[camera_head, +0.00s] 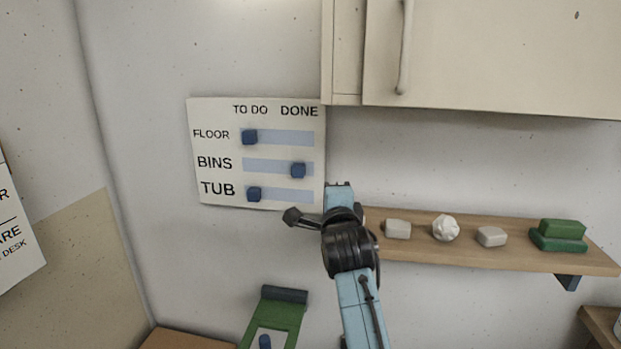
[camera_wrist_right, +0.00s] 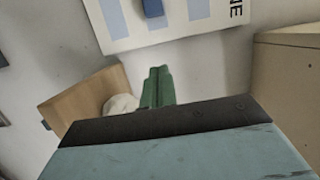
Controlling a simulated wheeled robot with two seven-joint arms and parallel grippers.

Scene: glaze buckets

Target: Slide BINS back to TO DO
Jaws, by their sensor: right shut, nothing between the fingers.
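A white board (camera_head: 226,110) on the wall has three pale blue tracks labelled FLOOR, BINS and TUB, under TO DO and DONE. The dark blue BINS slider (camera_head: 298,170) sits near the DONE end; it also shows at the top of the wrist view (camera_wrist_right: 152,8). The FLOOR slider (camera_head: 249,136) and TUB slider (camera_head: 254,194) sit at the TO DO end. My right gripper (camera_head: 339,186) is shut and empty, just right of the board's lower right corner, apart from the BINS slider. Its fingers are mostly hidden by its light blue body. My left gripper is out of view.
A wooden shelf (camera_head: 480,256) right of my arm carries grey blocks (camera_head: 397,229), a white faceted ball (camera_head: 446,228) and a green block (camera_head: 562,236). A cream cabinet (camera_head: 490,60) hangs above. A green stand (camera_head: 273,318) is below the board.

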